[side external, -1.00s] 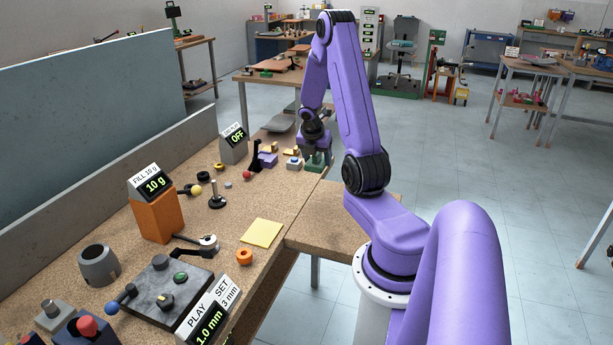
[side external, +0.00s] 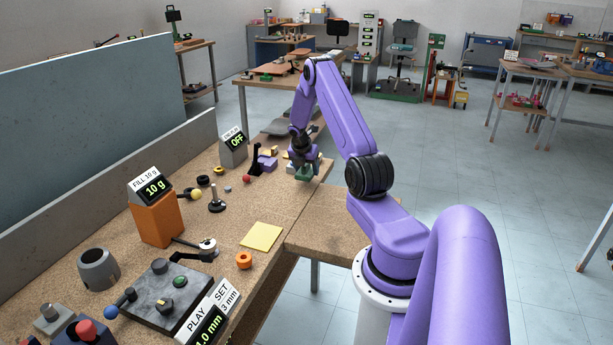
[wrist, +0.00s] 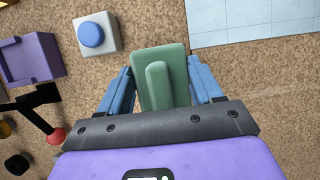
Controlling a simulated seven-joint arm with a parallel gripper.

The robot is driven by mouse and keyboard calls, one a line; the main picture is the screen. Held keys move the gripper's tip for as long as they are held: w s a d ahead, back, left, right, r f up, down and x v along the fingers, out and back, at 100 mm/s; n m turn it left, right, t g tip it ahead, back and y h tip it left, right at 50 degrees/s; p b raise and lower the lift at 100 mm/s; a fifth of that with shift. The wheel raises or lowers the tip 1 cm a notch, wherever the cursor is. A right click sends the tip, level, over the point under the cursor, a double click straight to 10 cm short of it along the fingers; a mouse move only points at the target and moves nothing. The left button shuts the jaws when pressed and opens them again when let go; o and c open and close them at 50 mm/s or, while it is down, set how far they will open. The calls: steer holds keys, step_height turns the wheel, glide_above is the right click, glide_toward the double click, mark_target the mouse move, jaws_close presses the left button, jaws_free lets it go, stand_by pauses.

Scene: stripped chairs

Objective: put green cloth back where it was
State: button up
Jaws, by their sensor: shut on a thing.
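The green thing (wrist: 176,62) between my fingers looks like a smooth pad with a raised ridge on top; I cannot tell from its look that it is cloth. My gripper (wrist: 165,88) is shut on it, with a blue finger on each side. In the side external view my gripper (side external: 304,167) points down near the far right part of the bench, and the green thing (side external: 304,174) shows below it. I cannot tell whether it touches the bench.
A white block with a blue button (wrist: 96,34), a purple holder (wrist: 32,58) and a red ball (wrist: 57,136) lie left of the green thing. The bench edge and tiled floor (wrist: 250,18) are upper right. A yellow square (side external: 262,236) lies nearer on the bench (side external: 235,225).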

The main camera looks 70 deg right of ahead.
mark_target(306, 175)
steer(key=shift+d+f, duration=0.1)
steer(key=shift+f, duration=1.55)
steer(key=shift+f, duration=0.15)
steer(key=o, duration=1)
